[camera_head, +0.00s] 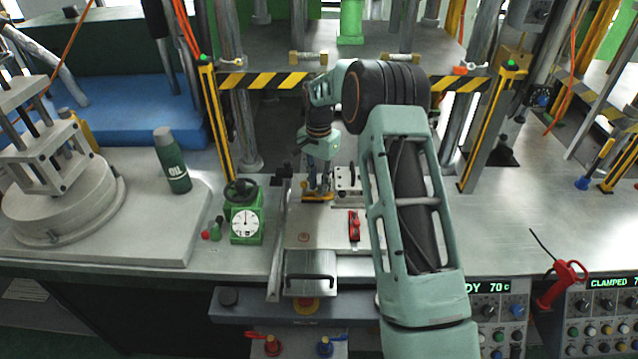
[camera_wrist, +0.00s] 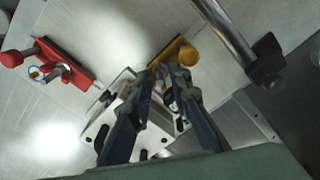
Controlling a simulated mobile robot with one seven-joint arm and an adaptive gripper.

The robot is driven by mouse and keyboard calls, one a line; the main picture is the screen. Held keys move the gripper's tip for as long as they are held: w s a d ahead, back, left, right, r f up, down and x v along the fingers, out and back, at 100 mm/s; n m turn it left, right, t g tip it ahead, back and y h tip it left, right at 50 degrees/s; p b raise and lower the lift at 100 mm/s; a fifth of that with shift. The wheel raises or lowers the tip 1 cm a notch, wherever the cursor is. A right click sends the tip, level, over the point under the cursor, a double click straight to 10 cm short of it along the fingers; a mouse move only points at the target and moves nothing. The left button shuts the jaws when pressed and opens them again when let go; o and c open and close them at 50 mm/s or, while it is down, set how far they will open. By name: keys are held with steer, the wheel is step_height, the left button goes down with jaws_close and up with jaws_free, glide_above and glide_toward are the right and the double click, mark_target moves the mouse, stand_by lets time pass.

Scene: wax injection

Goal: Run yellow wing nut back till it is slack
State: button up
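The yellow wing nut (camera_wrist: 188,54) lies right at my fingertips in the wrist view, one wing pointing to the upper right. It shows as a small yellow patch (camera_head: 318,197) under my gripper in the head view. My gripper (camera_wrist: 167,76) points down over it, the two fingertips close together with a small gap. Whether they touch or grip the nut cannot be made out. The fingers hide part of the nut and its stud. A pale metal block (camera_wrist: 103,125) with slots sits beside and under the fingers.
A red clamp piece (camera_wrist: 62,66) is on the plate to the left in the wrist view, and right of my gripper in the head view (camera_head: 354,226). A metal rod (camera_wrist: 224,30) passes close to the nut. A green dial gauge (camera_head: 245,222) stands to the left.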

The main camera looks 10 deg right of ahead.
steer(key=shift+f, duration=0.45)
steer(key=shift+c, duration=0.4)
jaws_close()
steer(key=shift+n, duration=0.3)
